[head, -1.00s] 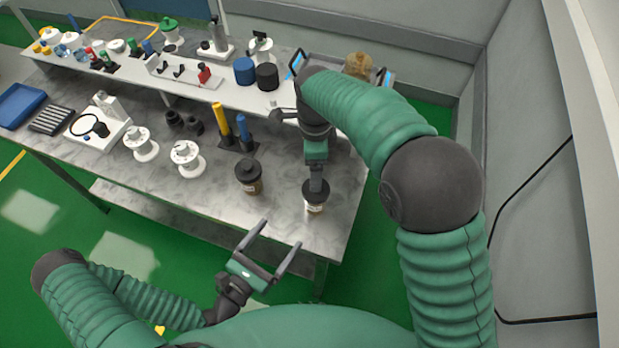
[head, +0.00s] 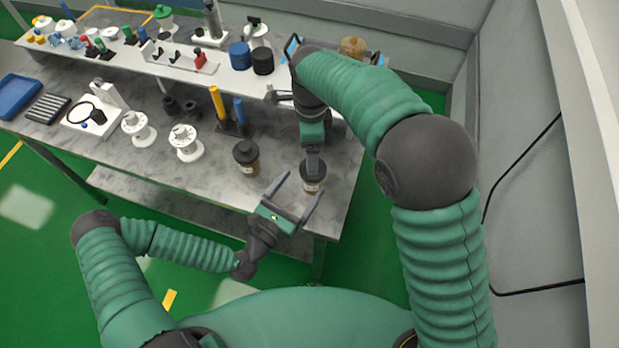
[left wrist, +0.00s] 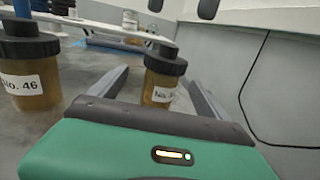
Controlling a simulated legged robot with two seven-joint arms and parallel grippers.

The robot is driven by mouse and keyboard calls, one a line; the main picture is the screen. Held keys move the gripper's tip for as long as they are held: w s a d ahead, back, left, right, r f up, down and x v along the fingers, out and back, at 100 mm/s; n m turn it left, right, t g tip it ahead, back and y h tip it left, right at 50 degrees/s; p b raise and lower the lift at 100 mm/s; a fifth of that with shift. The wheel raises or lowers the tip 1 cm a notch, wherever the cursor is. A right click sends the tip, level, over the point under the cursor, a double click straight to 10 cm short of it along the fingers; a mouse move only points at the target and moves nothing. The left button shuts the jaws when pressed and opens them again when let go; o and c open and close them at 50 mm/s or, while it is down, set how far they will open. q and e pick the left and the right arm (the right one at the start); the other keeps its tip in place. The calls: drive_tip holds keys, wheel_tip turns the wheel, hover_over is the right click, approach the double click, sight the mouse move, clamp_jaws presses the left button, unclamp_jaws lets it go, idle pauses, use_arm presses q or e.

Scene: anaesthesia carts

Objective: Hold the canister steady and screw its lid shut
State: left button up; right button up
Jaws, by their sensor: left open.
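An amber canister with a black lid (head: 313,171) stands upright near the table's front right edge. In the left wrist view this canister (left wrist: 160,92) shows just beyond and between my left fingers, its label partly hidden. My left gripper (head: 300,184) is open and empty, its fingers pointing at the canister. My right gripper (head: 313,155) is over the lid from behind; I cannot tell whether it grips the lid. A second black-lidded amber canister (head: 246,157), labelled No. 46 in the left wrist view (left wrist: 30,85), stands to the left.
White flanged spools (head: 186,142), a yellow cylinder (head: 218,101) and a blue cylinder (head: 240,110) stand farther left and back. A raised shelf (head: 215,83) with several items runs along the back. The front strip of the table (head: 213,178) is bare.

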sight(305, 181)
use_arm(q)
drive_tip(key=x, duration=0.5)
drive_tip(key=shift+w+d, duration=0.1)
drive_tip(key=shift+d, duration=0.45)
drive_tip(key=shift+a, duration=0.45)
drive_tip(key=shift+d, duration=0.4)
drive_tip(key=c, duration=1.2)
drive_tip(key=shift+a, duration=0.25)
clamp_jaws()
